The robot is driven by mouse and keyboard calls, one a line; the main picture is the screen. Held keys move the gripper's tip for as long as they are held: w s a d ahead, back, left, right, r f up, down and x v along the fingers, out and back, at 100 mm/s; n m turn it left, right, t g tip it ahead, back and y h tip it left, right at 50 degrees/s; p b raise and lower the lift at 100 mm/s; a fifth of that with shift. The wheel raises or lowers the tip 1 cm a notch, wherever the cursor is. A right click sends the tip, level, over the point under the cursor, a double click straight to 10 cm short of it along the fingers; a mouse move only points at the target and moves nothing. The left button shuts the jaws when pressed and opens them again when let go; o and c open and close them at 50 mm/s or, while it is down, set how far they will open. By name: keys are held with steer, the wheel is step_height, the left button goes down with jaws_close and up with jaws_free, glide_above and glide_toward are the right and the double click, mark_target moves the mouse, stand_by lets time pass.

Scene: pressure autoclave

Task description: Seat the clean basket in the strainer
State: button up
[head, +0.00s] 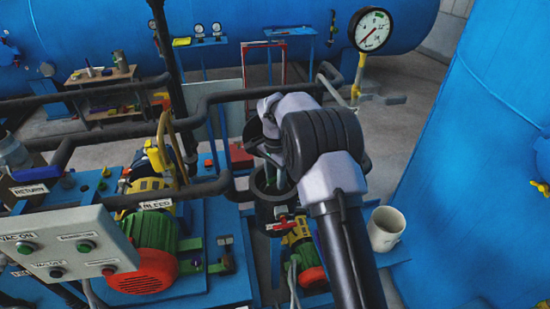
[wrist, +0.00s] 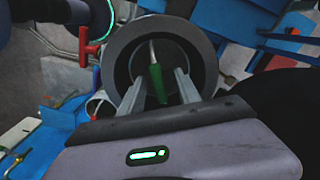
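The strainer (head: 264,212) is a dark, round, open-topped body under my arm in the head view. Its thick rim (wrist: 207,57) shows in the wrist view. My gripper (wrist: 158,73) points into this opening, its two pale fingers apart. A green grip with a thin metal shaft (wrist: 157,82) lies between them in the picture, with gaps visible on both sides. I cannot tell whether it belongs to the basket. No basket is clearly recognisable; the strainer's inside is dark and partly hidden by my gripper.
A pale, open-topped cup-like container (head: 386,231) stands right of my arm. Dark pipes (head: 225,97) run behind and left of the strainer. A green and red pump motor (head: 150,255) and a control panel (head: 68,247) are at the left. A large blue tank (head: 480,150) fills the right.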

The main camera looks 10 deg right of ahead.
step_height(320, 180, up, 13)
steer(key=p, duration=0.1)
steer(key=shift+r+p, duration=0.2)
steer(key=shift+p, duration=0.1)
